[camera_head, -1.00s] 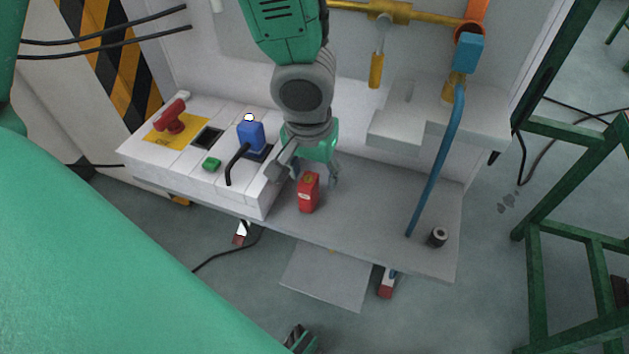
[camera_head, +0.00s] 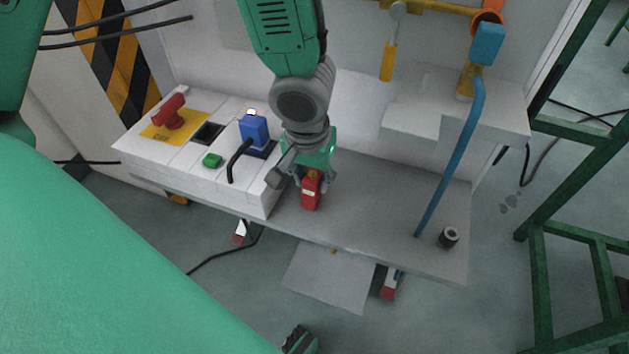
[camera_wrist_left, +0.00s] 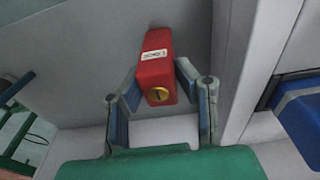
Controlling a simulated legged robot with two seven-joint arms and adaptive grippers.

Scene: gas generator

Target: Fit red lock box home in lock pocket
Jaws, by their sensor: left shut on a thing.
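The red lock box (camera_head: 311,196) stands on the grey shelf, close to the right end of the white console. In the left wrist view the red lock box (camera_wrist_left: 157,62) shows a white label and a round brass keyhole. My left gripper (camera_head: 311,182) is shut on it, with one finger on each side. The left gripper (camera_wrist_left: 155,80) also shows in the left wrist view. A dark square recess (camera_head: 208,133) lies in the console top; I cannot tell if it is the lock pocket. My right gripper does not show clearly.
A blue pipe (camera_head: 450,160) and a small dark cylinder (camera_head: 449,237) stand at the right. The grey shelf (camera_head: 380,220) between is clear.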

